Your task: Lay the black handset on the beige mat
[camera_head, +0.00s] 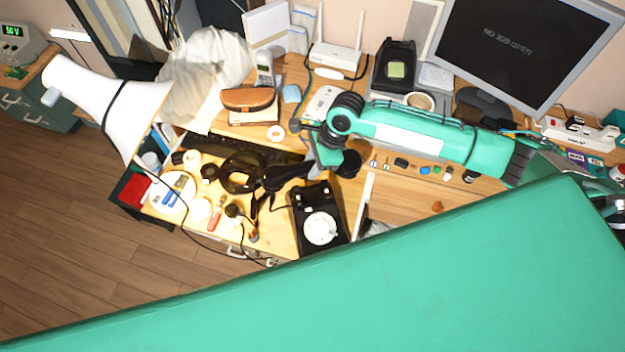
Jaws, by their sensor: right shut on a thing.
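My right gripper (324,157) is shut on the black handset (285,173), above the desk. The handset lies roughly crosswise in the jaws, and the jaws hide part of its middle. The black telephone base (320,222) with a white dial stands on the wooden top just below the gripper in the picture, its cradle empty. I cannot make out the beige mat; it may be hidden. My left gripper is not in view.
A black tape roll (240,173), a red-handled tool (215,216) and several small items crowd the left of the phone. A white lamp (118,105) leans in at left. A brown case (248,99), a router (335,55) and a monitor (525,45) stand behind.

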